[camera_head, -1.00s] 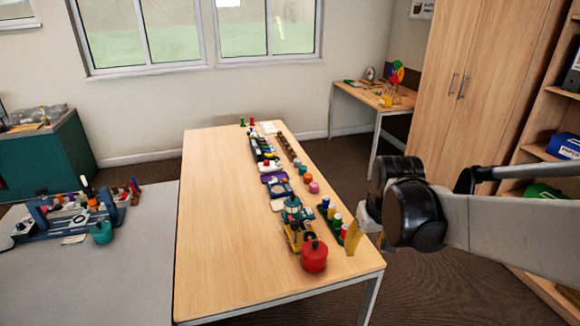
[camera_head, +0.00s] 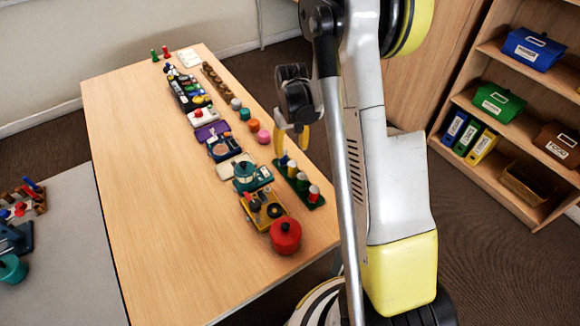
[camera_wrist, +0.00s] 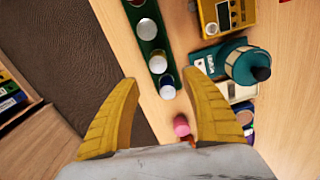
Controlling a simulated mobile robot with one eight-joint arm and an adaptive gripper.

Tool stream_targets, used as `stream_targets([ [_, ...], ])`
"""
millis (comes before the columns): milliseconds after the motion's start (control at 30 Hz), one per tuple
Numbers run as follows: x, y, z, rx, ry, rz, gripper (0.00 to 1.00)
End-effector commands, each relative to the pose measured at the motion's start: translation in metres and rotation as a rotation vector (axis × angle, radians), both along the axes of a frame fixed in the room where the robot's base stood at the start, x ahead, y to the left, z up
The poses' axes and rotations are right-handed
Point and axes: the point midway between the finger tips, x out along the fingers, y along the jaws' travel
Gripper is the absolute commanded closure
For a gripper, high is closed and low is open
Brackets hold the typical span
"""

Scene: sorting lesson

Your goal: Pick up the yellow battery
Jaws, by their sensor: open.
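A narrow green rack (camera_head: 318,204) holds a row of upright batteries with pale tops, near the right edge of the wooden table. Green (camera_head: 302,182), red (camera_head: 313,193) and blue bodies show there. I cannot tell surely which battery is the yellow one. In the wrist view the rack (camera_wrist: 148,47) runs upward from between my fingertips, and the pale tops hide most body colours. My gripper (camera_head: 291,143) has two yellow fingers, apart and empty, above the rack's far end. In the wrist view my gripper (camera_wrist: 160,82) points down, with a blue-sided battery (camera_wrist: 167,87) between the fingertips.
A red pot (camera_head: 286,238), a yellow box (camera_head: 262,207) and a teal lantern-like item (camera_head: 246,177) stand left of the rack. Pink (camera_head: 263,137) and orange (camera_head: 253,125) knobs stand beyond it. The table's left half (camera_head: 155,190) is clear.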

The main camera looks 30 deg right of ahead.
Motion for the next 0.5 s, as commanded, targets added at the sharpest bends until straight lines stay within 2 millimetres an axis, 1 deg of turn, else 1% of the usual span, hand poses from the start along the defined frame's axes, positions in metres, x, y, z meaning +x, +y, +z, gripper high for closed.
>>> stream_targets([
  [33, 0.0, 0.0, -0.012, 0.0, 0.0, 0.0, 0.45],
  [100, 0.0, 0.0, -0.021, 0.0, -0.001, 0.0, 0.45],
  [267, -0.002, 0.0, -0.033, 0.0, -0.001, 0.0, 0.45],
  [433, -0.009, -0.001, -0.06, 0.0, -0.001, 0.001, 0.45],
  [500, -0.009, -0.001, -0.07, 0.0, -0.001, 0.001, 0.45],
])
